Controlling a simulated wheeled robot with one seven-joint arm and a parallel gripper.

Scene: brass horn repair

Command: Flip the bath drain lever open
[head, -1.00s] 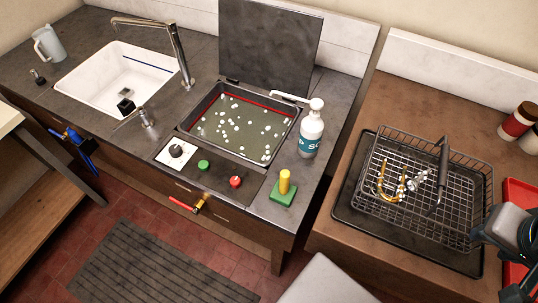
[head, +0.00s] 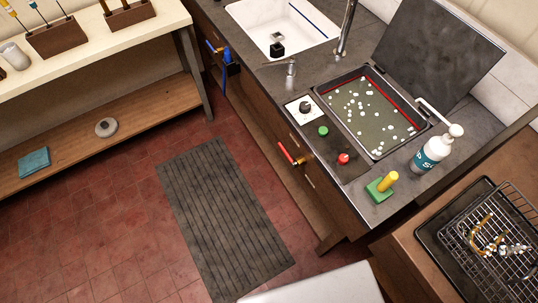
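The bath (head: 392,151) is a dark rectangular tank set in the counter, holding murky liquid with white foam flecks and a red line along its inner wall. Its dark lid stands raised behind it (head: 440,55). On the cabinet front below the bath, a red-handled lever (head: 287,153) on a brass valve sticks out; it looks like the drain lever. The handle slants up and left from the brass body. My gripper is not in view.
A blue-handled valve (head: 228,68) hangs below the white sink (head: 262,22). A grey mat (head: 222,215) lies on open red floor. A wire basket (head: 490,240) stands right.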

